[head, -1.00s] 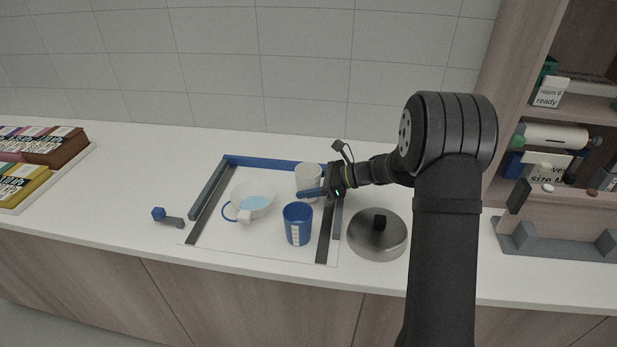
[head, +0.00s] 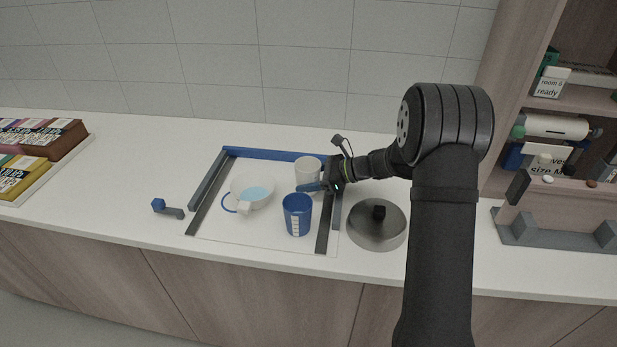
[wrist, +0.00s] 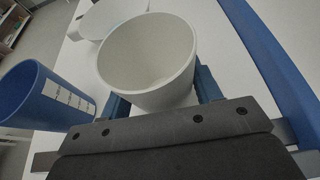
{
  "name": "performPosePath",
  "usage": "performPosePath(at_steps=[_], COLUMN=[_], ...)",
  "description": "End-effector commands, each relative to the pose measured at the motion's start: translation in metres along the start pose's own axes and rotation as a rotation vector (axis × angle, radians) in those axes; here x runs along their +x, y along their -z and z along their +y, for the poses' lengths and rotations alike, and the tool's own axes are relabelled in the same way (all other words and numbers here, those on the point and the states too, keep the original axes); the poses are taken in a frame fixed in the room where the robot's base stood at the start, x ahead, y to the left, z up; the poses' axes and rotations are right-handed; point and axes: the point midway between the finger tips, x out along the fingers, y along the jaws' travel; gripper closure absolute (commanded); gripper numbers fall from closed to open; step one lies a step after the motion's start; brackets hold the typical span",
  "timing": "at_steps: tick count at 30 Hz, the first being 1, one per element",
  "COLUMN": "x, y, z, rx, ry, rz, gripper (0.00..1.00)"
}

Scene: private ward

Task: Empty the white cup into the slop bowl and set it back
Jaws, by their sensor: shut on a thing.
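The white cup (head: 308,172) stands upright at the back right of the framed area. In the wrist view the white cup (wrist: 150,75) is seen from above at a slant, and its visible inside looks white and empty. My gripper (head: 311,187) is shut on it, with blue fingers on either side of its lower wall. The white slop bowl (head: 267,204) sits to the left with light-blue liquid in it and a blue ring at its left side. Part of the bowl (wrist: 112,14) shows behind the cup in the wrist view. The cup's base is hidden.
A blue cup (head: 297,217) with a white scale stands in front of the white cup. A steel lid (head: 372,233) with a black knob lies to the right. Blue and grey rails (head: 207,180) border the area.

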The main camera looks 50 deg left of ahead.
Motion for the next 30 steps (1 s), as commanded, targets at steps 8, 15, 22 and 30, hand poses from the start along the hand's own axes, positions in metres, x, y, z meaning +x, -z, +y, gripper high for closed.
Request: performPosePath(at_steps=[8,15,22,30], x=[0.001,0.001,-0.001,-0.026], y=[0.003,0.003,0.003,0.003], z=[0.000,0.000,0.000,0.000], rx=[0.000,0.000,0.000,0.001], ry=[0.000,0.000,0.001,0.002], rz=[0.000,0.000,0.000,0.000], gripper=[0.97,0.17,0.17,0.17])
